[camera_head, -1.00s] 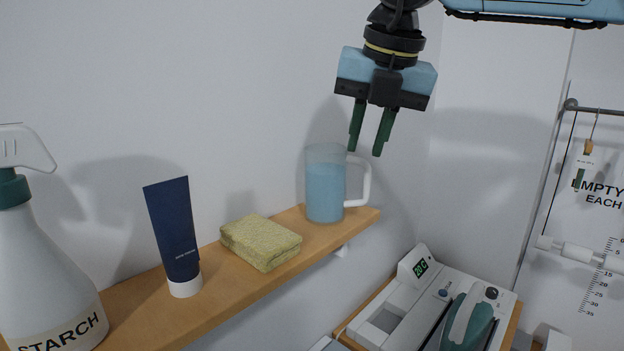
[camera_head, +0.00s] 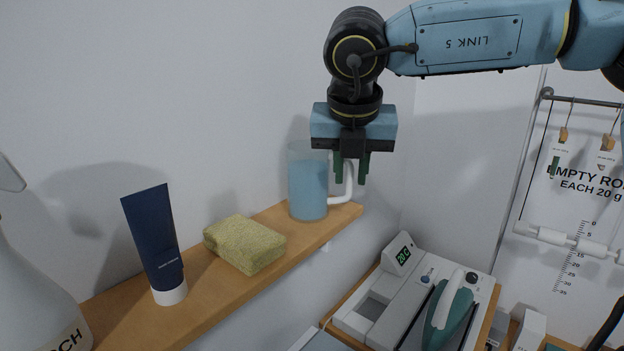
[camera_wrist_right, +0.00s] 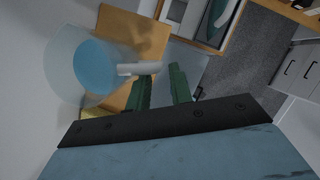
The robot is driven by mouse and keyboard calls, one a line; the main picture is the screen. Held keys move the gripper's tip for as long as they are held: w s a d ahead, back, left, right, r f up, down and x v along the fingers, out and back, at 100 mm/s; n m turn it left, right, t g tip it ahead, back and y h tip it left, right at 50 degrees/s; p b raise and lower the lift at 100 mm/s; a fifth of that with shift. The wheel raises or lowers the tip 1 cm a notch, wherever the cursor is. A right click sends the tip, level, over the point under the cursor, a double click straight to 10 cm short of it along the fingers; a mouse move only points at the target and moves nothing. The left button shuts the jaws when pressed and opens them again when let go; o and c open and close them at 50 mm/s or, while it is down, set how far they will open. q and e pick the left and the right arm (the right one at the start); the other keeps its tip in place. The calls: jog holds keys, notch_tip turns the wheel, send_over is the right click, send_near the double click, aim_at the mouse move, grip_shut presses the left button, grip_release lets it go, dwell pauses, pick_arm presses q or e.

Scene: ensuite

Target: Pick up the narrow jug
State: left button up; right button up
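The narrow jug (camera_head: 308,190) is a clear, upright vessel with blue contents and a white handle on its right side. It stands near the far right end of the wooden shelf. My right gripper (camera_head: 350,178) points down at the handle, with its green fingers apart. In the right wrist view the jug (camera_wrist_right: 92,68) is at upper left, and its handle reaches toward the open fingertips (camera_wrist_right: 160,76). I cannot tell whether the fingers touch the handle. My left gripper is not in view.
On the wooden shelf (camera_head: 205,300) stand a yellow sponge (camera_head: 245,243), a dark blue tube (camera_head: 154,240) and a white spray bottle (camera_head: 30,290). The wall is close behind. Below right is a device with a green display (camera_head: 404,254) and a teal iron (camera_head: 447,312).

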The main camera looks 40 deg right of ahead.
jog(key=shift+p+x, duration=0.3)
jog(key=shift+x, duration=1.2)
jog(key=shift+r, duration=0.1)
grip_shut()
jog(key=shift+r, duration=0.15)
jog(key=shift+r+b, duration=0.45)
jog(key=shift+r, duration=1.25)
jog(key=shift+r+b, duration=0.45)
jog(key=shift+r, duration=2.65)
